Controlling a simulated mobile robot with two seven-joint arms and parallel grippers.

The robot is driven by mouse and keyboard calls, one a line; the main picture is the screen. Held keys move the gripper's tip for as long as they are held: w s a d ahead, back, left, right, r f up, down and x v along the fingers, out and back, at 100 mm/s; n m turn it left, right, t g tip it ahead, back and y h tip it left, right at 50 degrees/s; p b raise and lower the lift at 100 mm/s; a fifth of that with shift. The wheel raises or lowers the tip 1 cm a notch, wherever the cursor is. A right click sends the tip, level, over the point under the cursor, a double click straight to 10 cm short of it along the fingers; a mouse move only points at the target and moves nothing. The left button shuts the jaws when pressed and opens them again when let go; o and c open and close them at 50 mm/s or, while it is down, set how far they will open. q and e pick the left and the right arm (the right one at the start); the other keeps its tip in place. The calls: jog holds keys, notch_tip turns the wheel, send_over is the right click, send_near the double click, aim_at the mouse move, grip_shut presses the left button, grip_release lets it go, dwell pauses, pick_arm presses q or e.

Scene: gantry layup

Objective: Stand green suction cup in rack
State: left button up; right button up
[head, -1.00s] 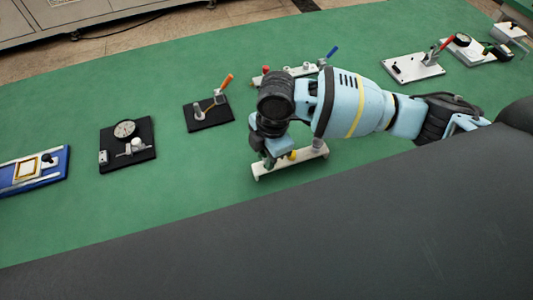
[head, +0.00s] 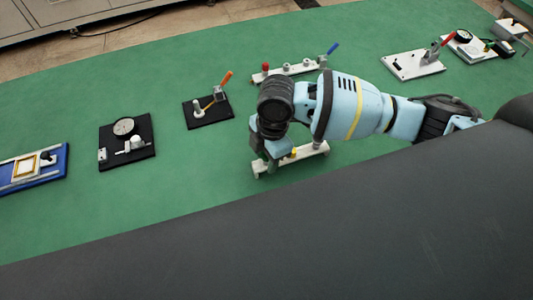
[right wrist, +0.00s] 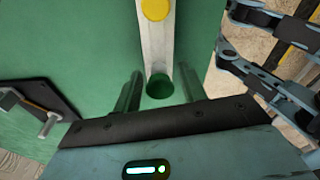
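A pale bar-shaped rack (head: 308,151) lies on the green table in the head view. My right gripper (head: 268,164) is over its left end. In the right wrist view the green suction cup (right wrist: 159,87) shows as a dark green disc at the near end of the pale rack bar (right wrist: 154,45). It lies between the two fingers of my right gripper (right wrist: 160,92), with a gap on each side, so the gripper looks open around it. The head view hides the green cup behind my gripper. My left gripper is in neither view.
A yellow cup (right wrist: 155,9) stands farther along the rack. Behind is a pale strip (head: 300,69) with a red knob and blue handle. To the left are a black plate with an orange-handled clamp (head: 208,110), a dial-gauge plate (head: 127,160) and a blue fixture (head: 60,163).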

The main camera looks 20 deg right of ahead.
jog(key=shift+o, duration=1)
jog(key=r, duration=0.5)
jog(key=d+r, duration=0.1)
jog(key=r, duration=0.1)
jog(key=shift+w+r+p, duration=0.15)
jog(key=shift+r+p, duration=0.15)
jog(key=shift+r, duration=0.1)
jog(key=s+a+f+m+y, duration=0.1)
jog(key=s+a+f, duration=0.1)
jog(key=s, duration=0.1)
jog(key=s+a+f+m+y, duration=0.1)
jog(key=s+a+f, duration=0.2)
jog(key=shift+s+a+f, duration=0.15)
jog(key=shift+s+a, duration=0.05)
jog(key=shift+a, duration=0.1)
jog(key=s+d+f+m+t+h, duration=0.1)
jog(key=s+d+f+m+h, duration=0.1)
jog(key=s+d+f+m, duration=0.55)
jog(key=s+d+f+m+t+h, duration=0.1)
jog(key=s+d+f+m, duration=0.1)
jog(key=s+d+m, duration=1)
jog(key=w+a+f+n+t+y, duration=0.1)
jog(key=w+a+f+n+t, duration=0.2)
jog(key=a+f+t, duration=0.3)
notch_tip(320, 180, down, 3)
jog(key=shift+a+f+t+y, duration=0.15)
jog(key=shift+a+t+y, duration=0.15)
jog(key=shift+t, duration=0.3)
